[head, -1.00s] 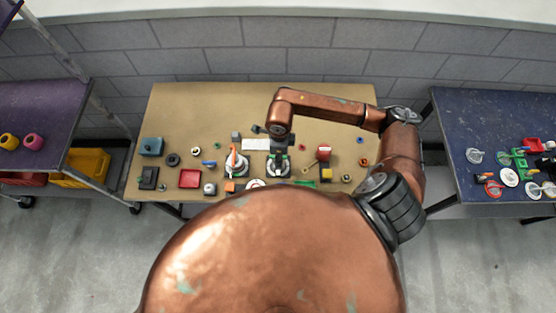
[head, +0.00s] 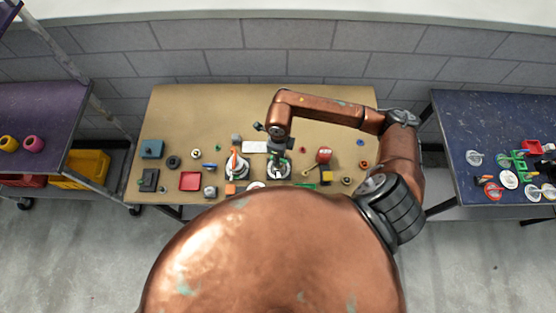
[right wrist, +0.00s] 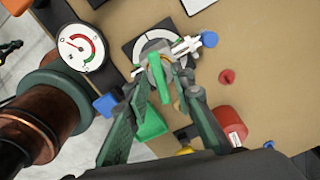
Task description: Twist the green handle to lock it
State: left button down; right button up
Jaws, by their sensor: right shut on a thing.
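The green handle (right wrist: 159,82) is a narrow upright bar in the right wrist view, in front of a dark plate with a white and grey dial (right wrist: 158,40). My right gripper (right wrist: 162,88) has its two dark fingers on either side of the handle and is shut on it. In the head view the right gripper (head: 277,146) is over the dial's base (head: 278,172), and it largely hides the handle there. My left gripper is in neither view.
A round gauge (right wrist: 80,47) with a red and green arc is beside the dial. A dial with an orange handle (head: 233,163) stands to the left. The table's back strip is clear.

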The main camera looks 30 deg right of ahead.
jog(key=shift+m, duration=1.2)
jog(key=m+p, duration=0.1)
jog(key=m, duration=0.3)
jog(key=shift+d+p, duration=0.1)
jog(key=shift+p, duration=0.2)
jog(key=m, duration=0.2)
jog(key=shift+m+p, duration=0.3)
jog(key=shift+p, duration=0.1)
jog(key=m+p, duration=0.1)
jog(key=m, duration=0.3)
jog(key=shift+m+p, duration=0.3)
jog(key=shift+p, duration=0.1)
jog(key=m+p, duration=0.2)
jog(key=m, duration=0.2)
jog(key=shift+r, duration=0.1)
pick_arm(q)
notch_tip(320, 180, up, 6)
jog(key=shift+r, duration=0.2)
pick_arm(e)
jog(key=shift+w+m, duration=0.1)
jog(key=shift+m, duration=0.2)
jog(key=o, duration=0.8)
